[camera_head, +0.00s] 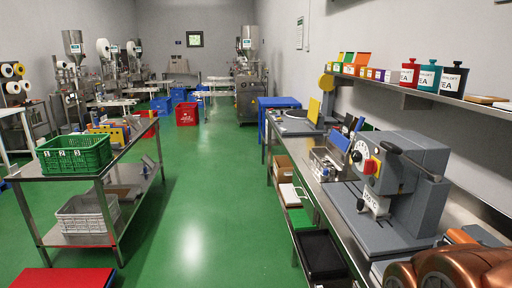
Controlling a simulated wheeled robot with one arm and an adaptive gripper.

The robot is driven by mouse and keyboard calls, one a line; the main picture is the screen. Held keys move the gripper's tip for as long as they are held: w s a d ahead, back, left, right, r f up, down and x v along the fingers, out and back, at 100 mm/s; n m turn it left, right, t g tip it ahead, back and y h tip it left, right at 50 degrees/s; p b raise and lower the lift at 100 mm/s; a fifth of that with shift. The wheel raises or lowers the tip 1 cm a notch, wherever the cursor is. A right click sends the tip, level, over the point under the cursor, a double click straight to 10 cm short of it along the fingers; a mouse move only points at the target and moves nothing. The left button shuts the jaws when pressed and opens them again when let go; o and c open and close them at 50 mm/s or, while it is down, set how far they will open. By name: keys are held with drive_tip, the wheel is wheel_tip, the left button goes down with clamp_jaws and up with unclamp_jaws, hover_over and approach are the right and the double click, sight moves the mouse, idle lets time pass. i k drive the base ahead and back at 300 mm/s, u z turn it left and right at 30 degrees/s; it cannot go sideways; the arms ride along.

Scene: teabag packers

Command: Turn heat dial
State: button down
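The grey bench machine (425,155) stands on the steel counter at right, with a black-ended lever on top. Its front carries a round white-marked dial (362,145) and, just right of it, a red switch on a yellow plate (371,166). The dial's lettering and pointer setting are too small to read. Copper-coloured parts of my arm show in the bottom right corner, in front of and below the machine and apart from the dial. My gripper's fingertips are not visible.
The steel counter (345,215) runs along the right wall under a shelf (410,92) with several tea canisters. A steel cart with a green crate (75,155) stands at left. A red box top (62,278) lies at bottom left. The green floor aisle (200,200) between is clear.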

sight(356, 156)
drive_tip(key=z, duration=1.65)
drive_tip(key=k, duration=0.9)
drive_tip(key=u, duration=0.9)
drive_tip(key=i, duration=0.5)
drive_tip(key=z, duration=0.05)
